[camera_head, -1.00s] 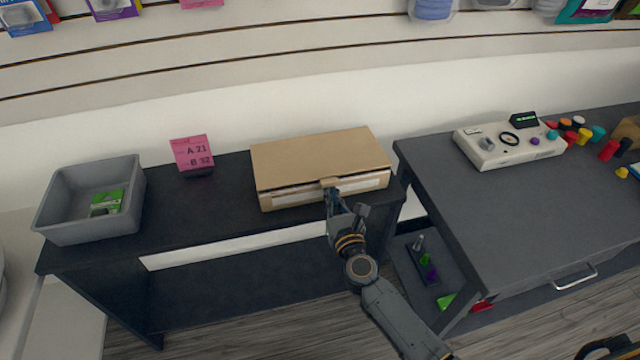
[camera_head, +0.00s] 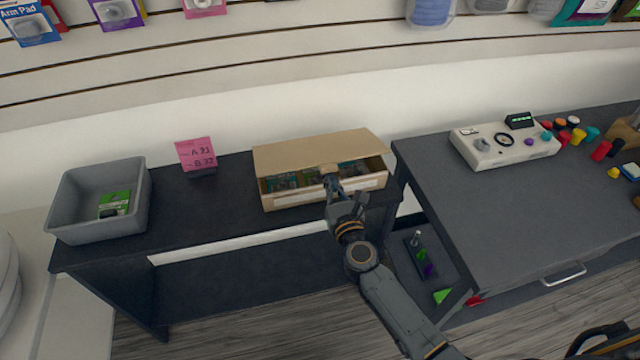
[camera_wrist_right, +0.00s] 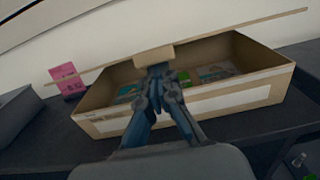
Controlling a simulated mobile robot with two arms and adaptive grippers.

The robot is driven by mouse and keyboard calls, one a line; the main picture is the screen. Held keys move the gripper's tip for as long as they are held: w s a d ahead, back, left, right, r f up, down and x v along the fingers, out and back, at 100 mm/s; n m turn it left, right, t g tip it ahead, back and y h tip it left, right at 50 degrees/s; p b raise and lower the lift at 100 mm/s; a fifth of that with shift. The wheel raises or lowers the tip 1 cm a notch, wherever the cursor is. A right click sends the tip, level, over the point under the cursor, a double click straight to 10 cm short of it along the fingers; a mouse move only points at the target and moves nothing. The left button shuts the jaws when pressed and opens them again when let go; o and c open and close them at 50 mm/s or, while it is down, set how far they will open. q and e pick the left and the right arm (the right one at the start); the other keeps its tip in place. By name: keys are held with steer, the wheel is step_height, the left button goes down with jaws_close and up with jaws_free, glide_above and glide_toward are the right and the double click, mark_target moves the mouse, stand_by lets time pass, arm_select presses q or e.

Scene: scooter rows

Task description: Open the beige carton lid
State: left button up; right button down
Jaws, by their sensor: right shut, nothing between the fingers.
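The beige carton (camera_head: 278,202) stands on the dark table, with a pale strip along its front. Its lid (camera_head: 310,148) is tilted partly up, the front edge raised and the back edge low. Several green and dark packages show inside through the front gap. My right gripper (camera_head: 330,177) is at the middle of the lid's front edge, fingers shut and holding nothing. In the right wrist view the closed fingertips (camera_wrist_right: 158,72) are just under the lid's tab (camera_wrist_right: 154,56), at the opening; whether they touch it I cannot tell. My left gripper is not in view.
A grey bin (camera_head: 68,208) with a green package stands at the table's left. A pink sign (camera_head: 197,153) stands between bin and carton. A second dark table (camera_head: 470,205) on the right holds a control box (camera_head: 505,146) and several coloured knobs.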

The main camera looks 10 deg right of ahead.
mark_target(330, 164)
steer(key=shift+r, duration=0.1)
steer(key=shift+w+r+p, duration=0.25)
steer(key=shift+r+p, duration=0.95)
steer(key=shift+r, duration=0.05)
steer(key=shift+w+r+p, duration=0.25)
steer(key=shift+r+p, duration=0.9)
steer(key=shift+r, duration=0.05)
steer(key=shift+w+r+p, duration=1.4)
steer(key=shift+w+r, duration=0.3)
steer(key=shift+w, duration=0.1)
steer(key=shift+w+a+r, duration=0.1)
steer(key=shift+w+r, duration=0.1)
steer(key=shift+w, duration=0.6)
steer(key=shift+w+d+r, duration=0.1)
steer(key=shift+w+r, duration=0.1)
steer(key=shift+w, duration=0.65)
steer(key=shift+w+a+r, duration=0.1)
steer(key=shift+w+r, duration=0.1)
steer(key=shift+w, duration=0.6)
